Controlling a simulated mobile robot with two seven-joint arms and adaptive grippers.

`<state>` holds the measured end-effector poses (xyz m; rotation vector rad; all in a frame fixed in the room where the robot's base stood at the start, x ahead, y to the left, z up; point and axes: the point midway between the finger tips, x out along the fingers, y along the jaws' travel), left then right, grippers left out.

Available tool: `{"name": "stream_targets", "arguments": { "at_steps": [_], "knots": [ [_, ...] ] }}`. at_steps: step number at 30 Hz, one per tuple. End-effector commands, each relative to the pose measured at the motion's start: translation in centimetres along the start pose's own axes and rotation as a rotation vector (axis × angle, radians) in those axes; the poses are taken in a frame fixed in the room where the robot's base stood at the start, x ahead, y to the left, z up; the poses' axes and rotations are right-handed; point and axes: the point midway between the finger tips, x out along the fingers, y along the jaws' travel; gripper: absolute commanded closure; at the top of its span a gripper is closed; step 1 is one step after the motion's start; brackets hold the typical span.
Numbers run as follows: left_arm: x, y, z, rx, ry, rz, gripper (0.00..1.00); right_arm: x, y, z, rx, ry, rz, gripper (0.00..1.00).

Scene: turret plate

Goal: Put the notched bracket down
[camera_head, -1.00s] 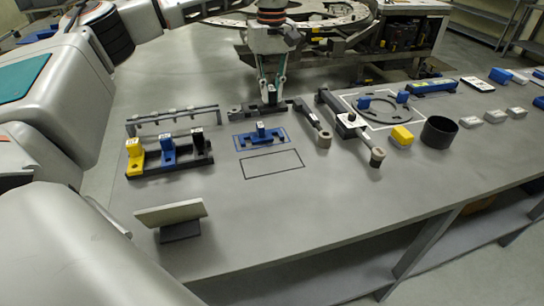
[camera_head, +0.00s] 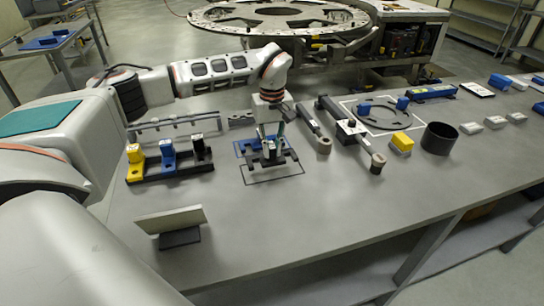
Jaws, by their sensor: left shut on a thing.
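My left gripper (camera_head: 268,148) reaches down over the table and is shut on a dark notched bracket (camera_head: 284,158). The bracket lies roughly level over the black outlined rectangle (camera_head: 275,181), overlapping its far part. I cannot tell whether it touches the table. A blue bracket (camera_head: 241,147) in a blue outline is just behind, partly hidden by my gripper and the dark bracket. My right gripper is not in view.
A black rack with yellow, blue and black blocks (camera_head: 170,174) stands to the left. A tilted plate on a stand (camera_head: 170,217) is in front. Long dark tools, a yellow block (camera_head: 402,142) and a black cup (camera_head: 439,138) are to the right. The front middle of the table (camera_head: 300,220) is clear.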

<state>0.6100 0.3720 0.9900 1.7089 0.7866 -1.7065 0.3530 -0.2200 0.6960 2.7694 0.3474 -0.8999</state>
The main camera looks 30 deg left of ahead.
Motion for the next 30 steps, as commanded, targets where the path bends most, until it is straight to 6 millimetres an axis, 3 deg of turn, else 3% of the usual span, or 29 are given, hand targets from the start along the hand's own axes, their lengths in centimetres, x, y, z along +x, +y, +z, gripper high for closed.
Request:
{"name": "stream_targets", "arguments": {
  "at_steps": [7,19,20,21,30],
  "knots": [
    [3.1,-0.1,0.1,-0.001,-0.002,-0.001,1.0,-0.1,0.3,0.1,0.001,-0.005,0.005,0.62],
    [3.7,0.0,0.0,-0.001,-0.001,0.0,1.0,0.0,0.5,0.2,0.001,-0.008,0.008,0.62],
    [3.7,0.0,0.0,0.0,-0.001,-0.001,0.77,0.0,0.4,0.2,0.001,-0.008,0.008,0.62],
    [3.7,0.0,0.0,0.0,-0.001,-0.001,0.68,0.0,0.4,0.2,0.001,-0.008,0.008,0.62],
    [3.6,0.0,0.0,0.0,-0.001,-0.001,0.68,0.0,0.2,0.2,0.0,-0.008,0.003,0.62]
  ]
}}
